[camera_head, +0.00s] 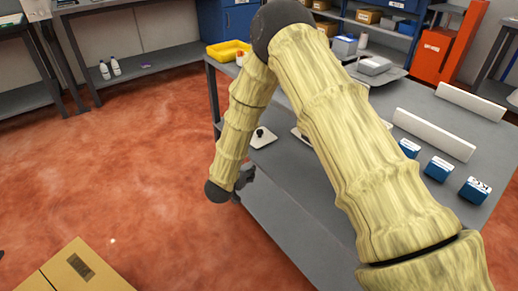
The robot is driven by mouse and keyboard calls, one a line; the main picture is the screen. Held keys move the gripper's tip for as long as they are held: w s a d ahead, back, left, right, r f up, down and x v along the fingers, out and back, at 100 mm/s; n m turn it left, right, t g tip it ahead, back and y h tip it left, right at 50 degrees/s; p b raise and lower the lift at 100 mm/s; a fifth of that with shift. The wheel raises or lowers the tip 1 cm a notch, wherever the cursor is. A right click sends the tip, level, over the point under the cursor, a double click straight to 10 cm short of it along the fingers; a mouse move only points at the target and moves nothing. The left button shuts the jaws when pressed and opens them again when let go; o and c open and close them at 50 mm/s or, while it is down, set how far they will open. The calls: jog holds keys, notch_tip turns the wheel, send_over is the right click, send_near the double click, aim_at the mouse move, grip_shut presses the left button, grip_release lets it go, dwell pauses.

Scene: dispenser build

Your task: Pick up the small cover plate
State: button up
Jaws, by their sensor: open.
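A small pale plate with a black knob on top (264,141) lies flat near the left edge of the grey table (290,199). I take it for the small cover plate. My gripper (246,178) is small and dark in this view, at the end of my arm beside the table's left edge. It is open and sits nearer the camera than the plate, apart from it in the picture. My forearm partly hides the gripper, and its fingertips are hard to make out. My upper arm covers the middle of the table.
Several blue boxes (439,168) and two long white bars (433,134) are on the table's right part. A yellow tray (228,51) and a grey container (374,65) are at the far end. A cardboard box (75,268) is on the floor at lower left. The red floor left is mostly clear.

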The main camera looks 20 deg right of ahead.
jog(key=w+r+m+h+b, duration=0.2)
jog(key=w+r, duration=0.1)
jog(key=w, duration=0.1)
jog(key=m+h+b, duration=0.1)
jog(key=h+b, duration=0.1)
send_near(257, 140)
jog(key=w+d, duration=0.1)
jog(key=w+d+r, duration=0.1)
jog(key=d, duration=0.1)
jog(key=shift+w+b, duration=0.35)
jog(key=shift+w, duration=0.05)
jog(key=shift+r+b+x, duration=0.2)
jog(key=shift+b+x, duration=0.3)
jog(key=shift+x, duration=0.95)
jog(key=shift+r+b+x, duration=0.25)
jog(key=shift+b+x, duration=0.2)
jog(key=shift+x, duration=1.05)
jog(key=shift+d+r, duration=0.1)
grip_shut()
